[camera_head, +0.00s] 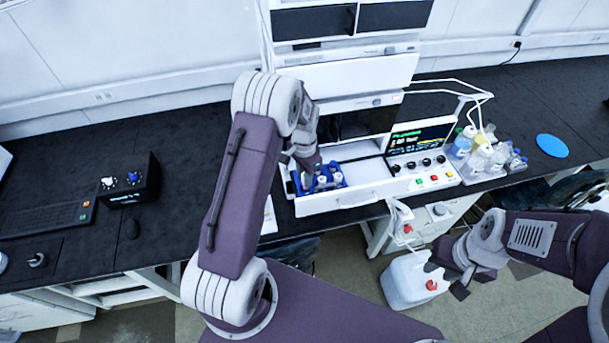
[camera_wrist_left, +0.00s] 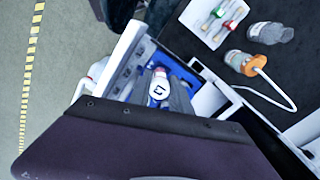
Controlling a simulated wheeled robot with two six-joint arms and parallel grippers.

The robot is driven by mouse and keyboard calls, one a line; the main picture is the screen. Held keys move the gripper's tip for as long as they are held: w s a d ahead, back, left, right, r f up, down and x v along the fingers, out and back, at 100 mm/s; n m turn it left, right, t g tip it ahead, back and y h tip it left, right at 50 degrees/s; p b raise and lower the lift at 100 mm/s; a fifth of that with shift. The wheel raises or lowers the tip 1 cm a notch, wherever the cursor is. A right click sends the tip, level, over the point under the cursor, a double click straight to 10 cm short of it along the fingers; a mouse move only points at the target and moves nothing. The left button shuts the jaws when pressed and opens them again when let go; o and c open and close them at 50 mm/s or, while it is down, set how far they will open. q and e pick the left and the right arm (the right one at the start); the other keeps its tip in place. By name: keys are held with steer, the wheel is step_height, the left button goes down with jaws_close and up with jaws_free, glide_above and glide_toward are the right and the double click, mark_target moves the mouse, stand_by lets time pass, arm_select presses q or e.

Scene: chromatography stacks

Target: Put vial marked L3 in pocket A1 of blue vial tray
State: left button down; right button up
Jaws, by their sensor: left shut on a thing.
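The blue vial tray (camera_head: 334,186) sits in the pulled-out white drawer of the instrument, with several white-capped vials in it. It also shows in the left wrist view (camera_wrist_left: 197,68), partly hidden by my gripper. My left gripper (camera_head: 310,168) points down at the left part of the tray. In the left wrist view its dark fingers are shut on a vial (camera_wrist_left: 159,88) with a white top bearing a dark mark I cannot read clearly. How deep the vial sits in the tray is hidden. My right gripper (camera_head: 450,275) is open and empty, low in front of the bench.
The drawer's white front (camera_head: 345,199) stands at the bench edge. A control panel (camera_head: 421,161) with knobs adjoins on the right, then a tray of bottles (camera_head: 480,158). A white jug (camera_head: 408,284) stands on the floor by my right gripper. A black box (camera_head: 128,180) is at left.

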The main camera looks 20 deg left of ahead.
arm_select(q)
steer(key=shift+f, duration=0.2)
steer(key=shift+f+b, duration=0.9)
steer(key=shift+f, duration=0.15)
steer(key=shift+w+f+b, duration=0.1)
steer(key=shift+f+b, duration=0.25)
steer(key=shift+f, duration=0.15)
steer(key=c, duration=0.7)
jaws_free()
